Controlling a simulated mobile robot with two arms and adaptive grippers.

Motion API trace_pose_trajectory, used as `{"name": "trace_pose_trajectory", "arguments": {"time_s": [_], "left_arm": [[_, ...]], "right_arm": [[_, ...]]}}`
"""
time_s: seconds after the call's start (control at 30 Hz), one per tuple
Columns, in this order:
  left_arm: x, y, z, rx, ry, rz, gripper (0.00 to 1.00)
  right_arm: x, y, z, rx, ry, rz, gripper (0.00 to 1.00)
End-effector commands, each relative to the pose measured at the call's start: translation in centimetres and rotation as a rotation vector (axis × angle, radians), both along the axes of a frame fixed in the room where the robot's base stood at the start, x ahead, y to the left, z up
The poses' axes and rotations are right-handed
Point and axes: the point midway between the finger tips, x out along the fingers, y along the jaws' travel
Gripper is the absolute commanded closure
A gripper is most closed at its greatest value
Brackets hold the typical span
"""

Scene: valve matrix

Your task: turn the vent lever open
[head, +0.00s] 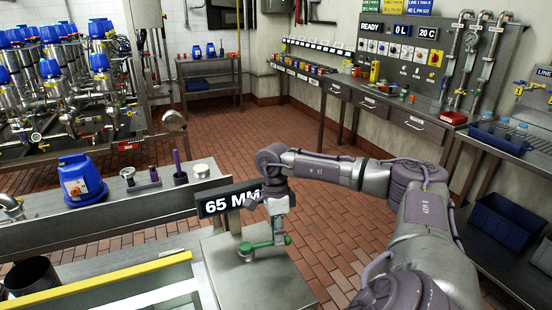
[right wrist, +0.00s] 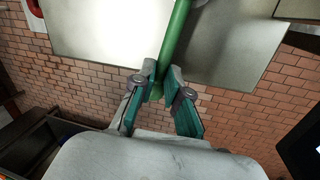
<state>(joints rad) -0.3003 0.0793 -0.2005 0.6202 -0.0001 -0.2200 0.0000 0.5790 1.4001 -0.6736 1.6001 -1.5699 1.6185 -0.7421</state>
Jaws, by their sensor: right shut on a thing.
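The green vent lever (head: 259,246) sits on top of a steel box, below the 65 MM sign. It runs from a round hub on the left toward my right gripper (head: 279,230). In the right wrist view the lever shows as a green bar (right wrist: 179,35) coming down between the fingers of my right gripper (right wrist: 165,84). The right gripper is shut on the lever's end. The lever's very tip is partly hidden by the fingers. My left gripper is in neither view.
The steel box (head: 268,286) stands at the front middle, with the 65 MM sign (head: 229,199) behind the lever. A counter (head: 110,210) with a blue-topped device (head: 80,181) is to the left. A wall bench (head: 390,103) runs along the right. Brick floor (head: 225,120) is open behind.

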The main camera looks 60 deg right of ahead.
Motion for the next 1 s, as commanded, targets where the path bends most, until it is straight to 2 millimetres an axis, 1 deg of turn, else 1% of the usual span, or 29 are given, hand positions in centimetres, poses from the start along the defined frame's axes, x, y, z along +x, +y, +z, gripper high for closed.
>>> {"name": "trace_pose_trajectory", "arguments": {"time_s": [0.03, 0.17, 0.2, 0.47, 0.57, 0.67, 0.9, 1.0], "left_arm": [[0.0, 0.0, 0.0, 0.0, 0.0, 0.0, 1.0], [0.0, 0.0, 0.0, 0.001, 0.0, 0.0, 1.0], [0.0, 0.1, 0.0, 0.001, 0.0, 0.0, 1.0], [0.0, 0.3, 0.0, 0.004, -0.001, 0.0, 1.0], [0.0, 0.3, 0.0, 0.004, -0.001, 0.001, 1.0], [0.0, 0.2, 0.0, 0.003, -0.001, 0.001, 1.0], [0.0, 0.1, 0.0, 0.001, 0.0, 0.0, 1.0], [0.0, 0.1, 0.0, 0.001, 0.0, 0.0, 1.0]], "right_arm": [[-0.4, -0.4, -0.3, -0.011, 0.017, -0.001, 0.84], [-0.4, -0.4, -0.2, -0.01, 0.015, -0.003, 0.63], [-0.4, -0.3, -0.2, -0.01, 0.013, -0.003, 0.61], [-0.1, -0.2, 0.0, -0.005, 0.006, -0.002, 0.61], [0.0, -0.2, 0.6, -0.003, 0.003, -0.002, 0.61], [0.3, -0.4, 2.0, -0.003, 0.0, -0.004, 0.61], [1.0, -1.2, 7.0, -0.003, -0.002, -0.005, 0.61], [1.1, -1.5, 8.8, -0.003, 0.001, -0.005, 0.61]]}}
